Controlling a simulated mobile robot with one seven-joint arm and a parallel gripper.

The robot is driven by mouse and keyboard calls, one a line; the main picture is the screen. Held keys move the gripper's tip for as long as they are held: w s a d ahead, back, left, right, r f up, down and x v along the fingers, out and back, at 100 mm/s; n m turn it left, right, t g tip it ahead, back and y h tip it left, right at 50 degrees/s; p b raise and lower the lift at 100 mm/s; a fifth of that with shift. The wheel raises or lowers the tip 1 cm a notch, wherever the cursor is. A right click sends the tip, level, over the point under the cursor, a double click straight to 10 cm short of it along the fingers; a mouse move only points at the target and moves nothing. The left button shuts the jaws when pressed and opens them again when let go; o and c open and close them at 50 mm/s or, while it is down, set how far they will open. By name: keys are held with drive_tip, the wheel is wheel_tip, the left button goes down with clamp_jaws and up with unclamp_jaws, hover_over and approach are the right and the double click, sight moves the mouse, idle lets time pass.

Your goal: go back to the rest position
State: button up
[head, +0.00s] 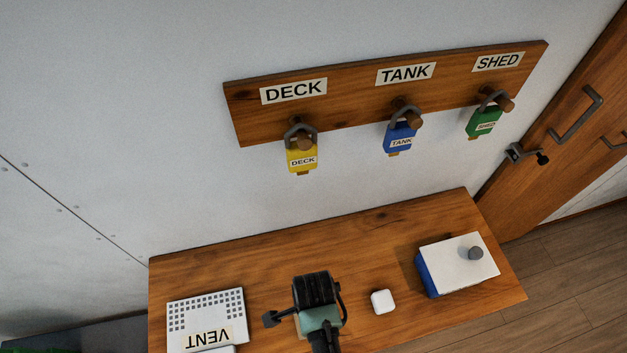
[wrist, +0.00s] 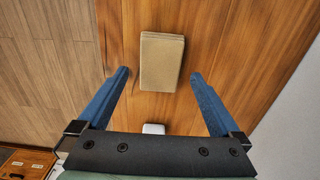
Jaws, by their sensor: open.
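My gripper (head: 316,292) hangs over the wooden counter (head: 370,245), between the VENT panel and a small white block, pointing down. In the wrist view my gripper (wrist: 157,76) shows two blue fingers spread wide apart with nothing held between them. A tan block (wrist: 162,62) lies on the counter beyond and between the fingertips in that view. My arm hides this block in the head view. How high the fingers are above the counter I cannot tell.
The VENT panel (head: 205,312), white block (head: 382,301) and blue-and-white box (head: 460,264) with a grey knob are on the counter. Yellow DECK (head: 302,158), blue TANK (head: 401,138) and green SHED (head: 484,122) tags hang on the wall board (head: 350,92). A door (head: 560,110) stands right.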

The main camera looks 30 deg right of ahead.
wheel_tip(320, 180, up, 9)
drive_tip(key=shift+b, duration=0.35)
drive_tip(key=shift+a+f, duration=0.1)
